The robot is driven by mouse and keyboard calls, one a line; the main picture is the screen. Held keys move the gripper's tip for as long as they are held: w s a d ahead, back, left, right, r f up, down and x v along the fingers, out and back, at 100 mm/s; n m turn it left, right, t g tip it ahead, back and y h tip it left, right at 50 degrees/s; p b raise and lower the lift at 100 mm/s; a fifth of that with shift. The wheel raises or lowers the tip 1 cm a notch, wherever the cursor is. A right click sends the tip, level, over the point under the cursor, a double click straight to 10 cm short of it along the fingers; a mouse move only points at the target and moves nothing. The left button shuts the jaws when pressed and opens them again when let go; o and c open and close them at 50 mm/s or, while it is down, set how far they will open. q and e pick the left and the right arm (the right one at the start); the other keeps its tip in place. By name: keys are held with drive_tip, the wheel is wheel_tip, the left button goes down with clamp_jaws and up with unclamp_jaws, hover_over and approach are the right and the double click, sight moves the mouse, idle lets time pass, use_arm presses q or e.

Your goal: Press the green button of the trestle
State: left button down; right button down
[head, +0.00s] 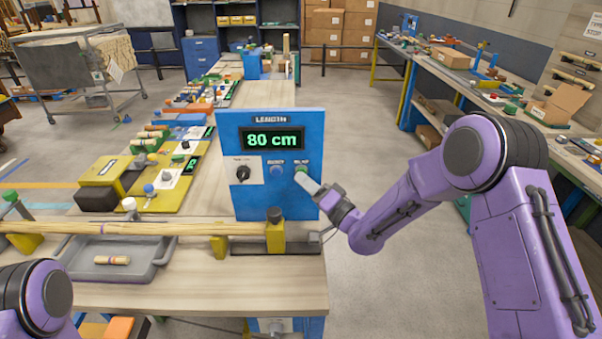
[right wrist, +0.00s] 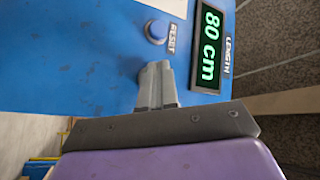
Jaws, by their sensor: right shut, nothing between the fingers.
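The blue panel (head: 262,198) stands upright on the bench, with a lit display (head: 272,139) reading 80 cm. On its face are a black knob (head: 243,174), a blue button (head: 276,171) marked RESET in the right wrist view, and a green button (head: 302,168) at the right, partly hidden. My right gripper (head: 302,179) is shut and empty, its tips at the green button; I cannot tell whether they touch. In the right wrist view the shut fingers (right wrist: 157,82) point at the panel and hide the green button. My left gripper is out of view.
A long wooden rod (head: 150,228) lies across yellow supports in front of the panel. A grey tray (head: 75,268) with a short wooden piece (head: 112,260) sits at the front left. Yellow and blue stations line the bench behind. The floor right of the bench is clear.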

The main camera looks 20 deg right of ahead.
drive_tip(key=shift+s+a, duration=0.15)
drive_tip(key=shift+s, duration=0.45)
drive_tip(key=s, duration=0.2)
drive_tip(key=s+a, duration=0.1)
drive_tip(key=s, duration=0.1)
drive_tip(key=shift+s+a+b, duration=0.2)
drive_tip(key=shift+s+b, duration=0.15)
drive_tip(key=shift+s, duration=0.05)
